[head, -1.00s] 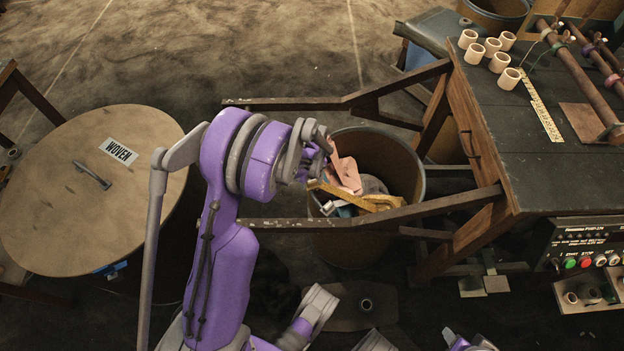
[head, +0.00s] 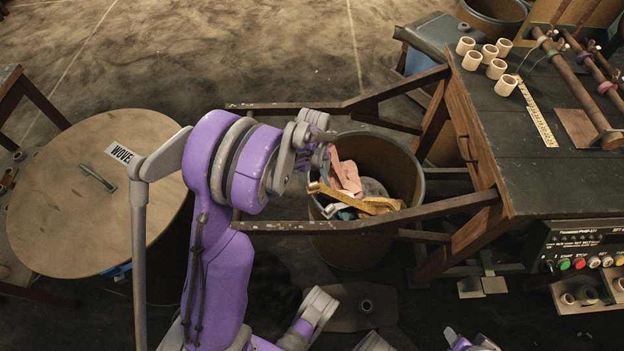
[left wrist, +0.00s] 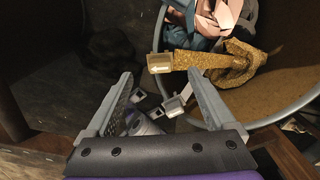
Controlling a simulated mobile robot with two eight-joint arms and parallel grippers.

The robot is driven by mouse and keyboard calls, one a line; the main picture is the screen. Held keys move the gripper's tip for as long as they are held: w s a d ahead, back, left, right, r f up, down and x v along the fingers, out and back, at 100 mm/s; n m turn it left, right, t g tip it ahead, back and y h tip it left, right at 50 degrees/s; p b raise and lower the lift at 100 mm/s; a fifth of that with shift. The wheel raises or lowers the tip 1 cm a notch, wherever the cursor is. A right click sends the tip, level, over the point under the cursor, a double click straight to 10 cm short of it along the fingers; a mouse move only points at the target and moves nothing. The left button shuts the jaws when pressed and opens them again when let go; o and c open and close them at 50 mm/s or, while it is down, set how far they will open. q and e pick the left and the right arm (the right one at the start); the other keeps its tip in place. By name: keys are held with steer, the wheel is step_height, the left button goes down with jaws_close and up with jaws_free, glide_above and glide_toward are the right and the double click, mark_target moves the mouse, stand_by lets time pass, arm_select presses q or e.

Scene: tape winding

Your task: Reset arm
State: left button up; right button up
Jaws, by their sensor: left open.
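My left arm reaches in from the bottom left of the head view. Its left gripper (head: 322,165) is at the near left rim of a round bin (head: 408,165), seen partly side-on. In the left wrist view the two fingers of the gripper (left wrist: 163,88) are spread apart, with nothing held between them. Beyond them lie a gold-brown strap with a buckle (left wrist: 205,62) and pink and teal cloth scraps in the bin. In the head view the gold strap (head: 375,205) and pink scrap (head: 345,178) show in the bin.
A wooden frame (head: 300,106) runs around the bin from the dark-topped workbench (head: 530,180). Several pale spools (head: 497,68) stand on the bench. A control box (head: 580,245) with buttons is at its front. A round lid (head: 60,210) with a label lies at left. Open floor is behind.

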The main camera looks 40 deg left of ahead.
arm_select(q)
step_height(320, 180, up, 4)
steer(key=shift+r+p, duration=0.2)
steer(key=shift+p, duration=0.2)
